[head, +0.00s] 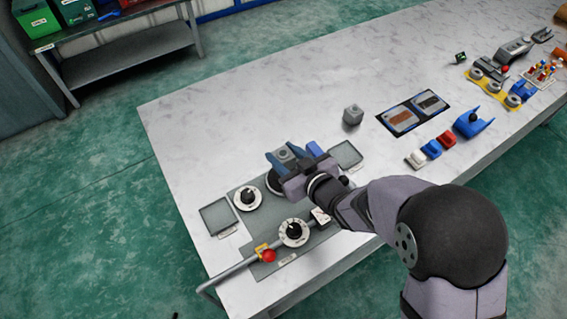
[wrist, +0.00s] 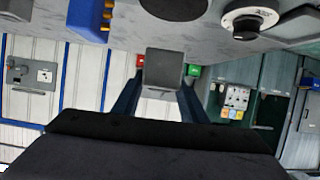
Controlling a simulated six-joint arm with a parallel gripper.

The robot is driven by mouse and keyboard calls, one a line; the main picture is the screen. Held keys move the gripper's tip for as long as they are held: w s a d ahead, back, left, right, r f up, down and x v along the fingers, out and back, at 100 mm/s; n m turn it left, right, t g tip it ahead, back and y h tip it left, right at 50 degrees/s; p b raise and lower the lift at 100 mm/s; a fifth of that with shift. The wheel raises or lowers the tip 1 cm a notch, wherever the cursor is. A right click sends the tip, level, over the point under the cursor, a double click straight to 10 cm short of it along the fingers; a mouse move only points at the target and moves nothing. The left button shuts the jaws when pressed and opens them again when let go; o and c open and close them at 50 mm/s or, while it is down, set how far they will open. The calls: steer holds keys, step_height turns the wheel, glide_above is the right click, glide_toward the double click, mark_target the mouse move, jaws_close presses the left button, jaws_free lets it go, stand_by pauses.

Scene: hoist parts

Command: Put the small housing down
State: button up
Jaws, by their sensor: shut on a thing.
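My gripper (head: 286,157) is shut on a small grey block, which I take to be the small housing (head: 287,152). In the wrist view the housing (wrist: 165,70) sits between the two dark blue fingers of my gripper (wrist: 160,85). In the head view it is over the far part of the grey panel (head: 272,205), close to a dark round part partly hidden by the gripper. I cannot tell the gap between the housing and the surface below it. The housing's underside is hidden.
Dial knobs (head: 247,198) (head: 294,232), a red button (head: 268,256) and a rail are on or beside the panel. Grey trays (head: 217,217) (head: 345,154) flank it. A blue block (head: 315,148) is close to the gripper. Another grey block (head: 352,115) stands farther back. Bare table lies at back left.

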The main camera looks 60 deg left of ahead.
mark_target(284, 153)
steer(key=shift+r, duration=1.75)
